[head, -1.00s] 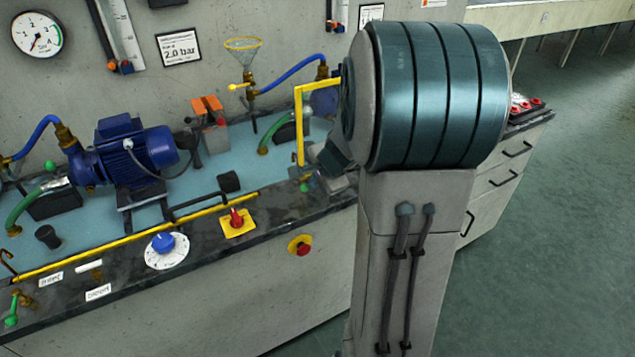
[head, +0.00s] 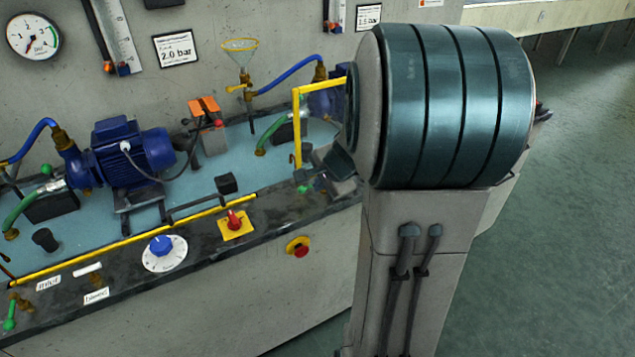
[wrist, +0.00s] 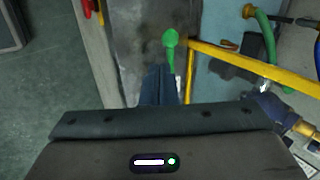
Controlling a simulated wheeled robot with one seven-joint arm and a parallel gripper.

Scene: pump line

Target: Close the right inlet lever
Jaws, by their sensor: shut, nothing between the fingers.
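The right inlet lever has a green handle (wrist: 171,40) with a rounded end, in the upper middle of the wrist view. My gripper (wrist: 158,78) is shut and empty, its dark fingertips at the lower part of the handle. They overlap it in the picture; I cannot tell whether they touch. In the head view a bit of green (head: 303,188), probably this lever, shows at the bench's front edge. The lever's valve body is hidden.
A yellow rail (wrist: 250,66) runs close beside the handle in the wrist view. Another green lever (head: 10,314) is at the far left. A blue pump (head: 133,158), a red switch (head: 234,220) and a red stop button (head: 299,247) are left of my arm. Open floor (head: 560,220) lies right.

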